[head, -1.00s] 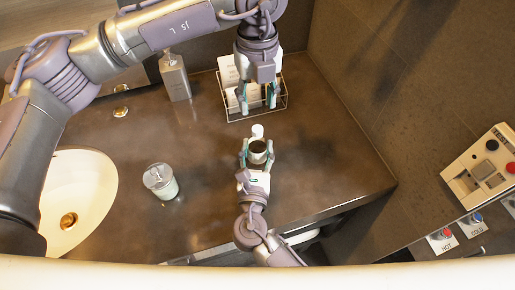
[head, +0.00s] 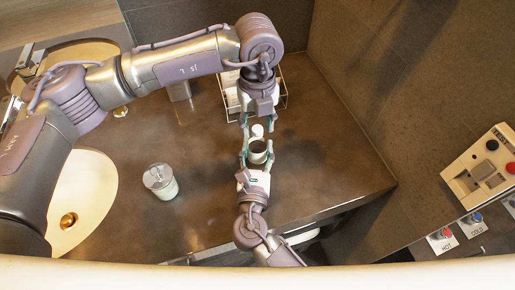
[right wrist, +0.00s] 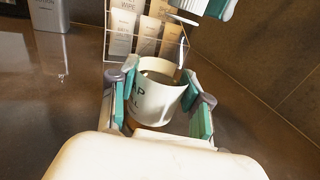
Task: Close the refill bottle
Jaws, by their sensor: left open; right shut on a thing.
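A wire rack (right wrist: 176,40) with white packets stands behind the bottle, partly hidden by my left arm. A bottle (right wrist: 50,15) stands at the back left. The counter right of the bottle is clear.

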